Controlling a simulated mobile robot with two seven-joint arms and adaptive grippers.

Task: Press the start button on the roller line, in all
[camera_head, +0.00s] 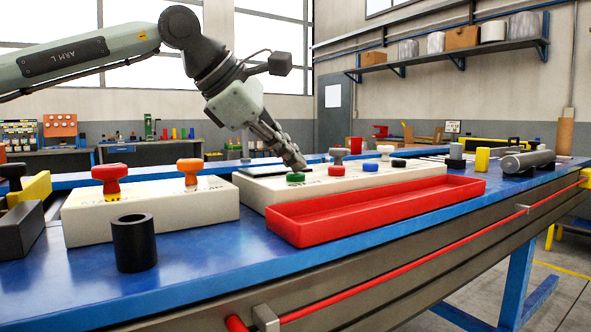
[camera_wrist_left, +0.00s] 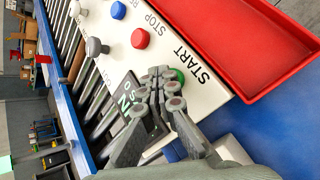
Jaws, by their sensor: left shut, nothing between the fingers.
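The green start button (camera_head: 295,178) sits on a long white control panel (camera_head: 422,177) in the head view. In the left wrist view the green button (camera_wrist_left: 179,75) lies beside the word START, partly hidden by my fingers. My left gripper (camera_head: 299,164) is shut and empty, pointing down with its tips right at the green button. The left wrist view shows its closed fingertips (camera_wrist_left: 166,82) over the button's edge. I cannot tell whether they touch it. My right gripper is not in view.
A red button (camera_wrist_left: 140,38) marked STOP and a blue button (camera_wrist_left: 118,10) stand beside the green one. A red tray (camera_head: 380,212) lies in front of the panel. A second white box (camera_head: 150,218) with mushroom knobs and a black cylinder (camera_head: 134,250) stand left.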

